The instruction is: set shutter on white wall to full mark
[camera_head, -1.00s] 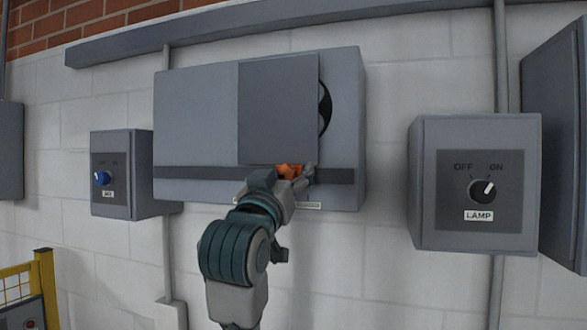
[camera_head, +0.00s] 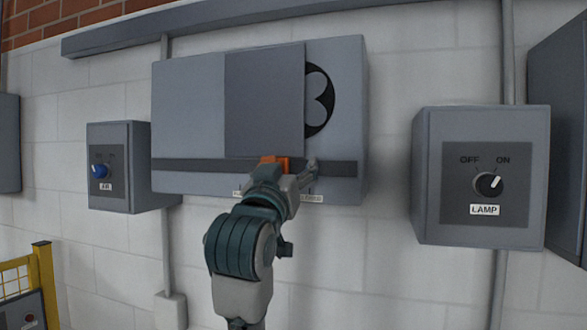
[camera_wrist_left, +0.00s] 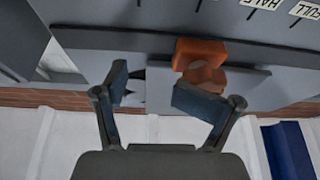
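The shutter (camera_head: 264,100) is a flat grey plate on the front of a grey wall box (camera_head: 190,110). It leaves part of a round dark opening (camera_head: 327,100) uncovered at its right. Its orange handle (camera_head: 274,161) sits at the dark slot below it. My left gripper (camera_head: 298,172) is at the slot just right of the handle. In the wrist view the gripper (camera_wrist_left: 158,92) is open, with the handle (camera_wrist_left: 203,62) by its right finger, not between the fingers; contact is hard to tell. FULL (camera_wrist_left: 306,10) and HALF labels show upside down there. My right gripper is not in view.
An AIR box (camera_head: 110,165) with a blue knob is on the wall at left. A LAMP box (camera_head: 480,180) with a knob near ON is at right. A yellow guard (camera_head: 42,285) stands at lower left.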

